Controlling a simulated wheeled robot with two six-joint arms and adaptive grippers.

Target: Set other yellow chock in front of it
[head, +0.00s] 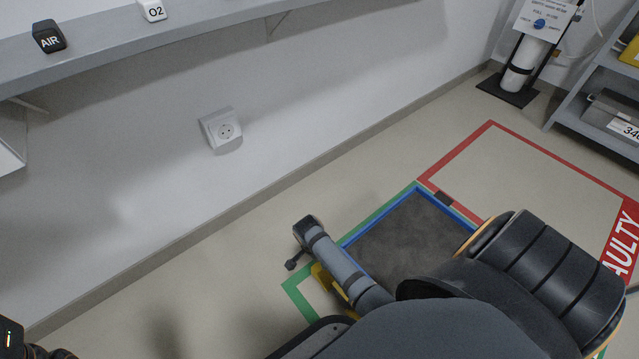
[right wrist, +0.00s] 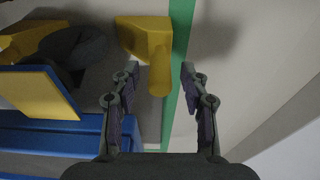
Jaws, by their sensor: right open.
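A yellow chock (right wrist: 145,32) with a rounded bar lies by the green floor line in the right wrist view. My right gripper (right wrist: 158,76) is open, its fingertips on either side of the end of that bar; I cannot tell whether they touch it. Another yellow piece (right wrist: 22,42) lies at the left beside a dark wheel-like shape (right wrist: 82,52). In the head view a yellow piece (head: 322,279) shows beside my right arm, mostly hidden by it. A dark part of my left arm shows at the lower left corner; its fingers cannot be made out.
A blue-edged dark mat (head: 412,238) lies inside green floor tape (head: 296,292). A red-taped floor area (head: 530,175) is beyond it. A yellow panel (right wrist: 38,93) stands near blue bars (right wrist: 50,135). A gas cylinder (head: 522,62) and shelving (head: 590,75) stand at the back right. Floor along the wall is clear.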

